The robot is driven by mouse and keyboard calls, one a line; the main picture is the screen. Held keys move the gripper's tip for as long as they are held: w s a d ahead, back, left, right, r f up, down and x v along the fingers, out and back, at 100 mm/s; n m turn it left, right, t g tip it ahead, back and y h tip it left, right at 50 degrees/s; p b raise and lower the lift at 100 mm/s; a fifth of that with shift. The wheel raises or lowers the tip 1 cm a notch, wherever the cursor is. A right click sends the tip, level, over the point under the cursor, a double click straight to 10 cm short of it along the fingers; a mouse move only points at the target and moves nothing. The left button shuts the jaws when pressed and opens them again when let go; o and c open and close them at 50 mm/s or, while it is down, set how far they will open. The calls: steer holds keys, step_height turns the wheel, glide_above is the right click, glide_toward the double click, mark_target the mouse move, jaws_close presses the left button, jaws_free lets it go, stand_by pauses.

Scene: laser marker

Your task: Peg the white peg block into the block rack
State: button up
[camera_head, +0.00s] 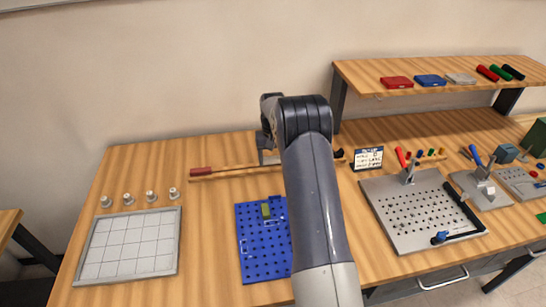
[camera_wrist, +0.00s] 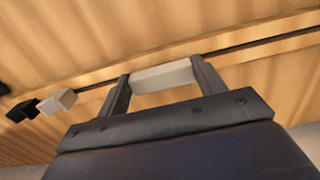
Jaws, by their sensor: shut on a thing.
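My gripper (camera_wrist: 163,82) is shut on the white peg block (camera_wrist: 165,76), which lies between its two dark fingers. In the head view my gripper (camera_head: 268,158) hangs over the back of the table, partly hidden by my arm. The block rack (camera_head: 232,172) is a long narrow wooden strip along the back. A red block (camera_head: 201,171) sits at its left end. In the wrist view the rack's dark line (camera_wrist: 262,43) runs past the held block. I cannot tell whether the block touches the rack. Another white block (camera_wrist: 58,101) and black blocks (camera_wrist: 22,110) stand to the left.
A blue pegboard (camera_head: 263,258) with a green block (camera_head: 266,210) lies in front of the rack. A grey tiled tray (camera_head: 130,245) is at the left. A grey perforated plate (camera_head: 423,213) and a small sign (camera_head: 368,158) are at the right. A wooden shelf (camera_head: 440,72) rises behind.

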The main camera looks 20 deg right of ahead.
steer(key=shift+f+b, duration=0.35)
steer(key=shift+f, duration=0.25)
steer(key=o, duration=1)
steer(key=shift+o, duration=0.2)
step_height(320, 180, up, 11)
steer(key=b, duration=0.1)
steer(key=shift+f, duration=0.1)
step_height(320, 180, down, 10)
steer(key=shift+f+p, duration=0.15)
steer(key=shift+p, duration=0.55)
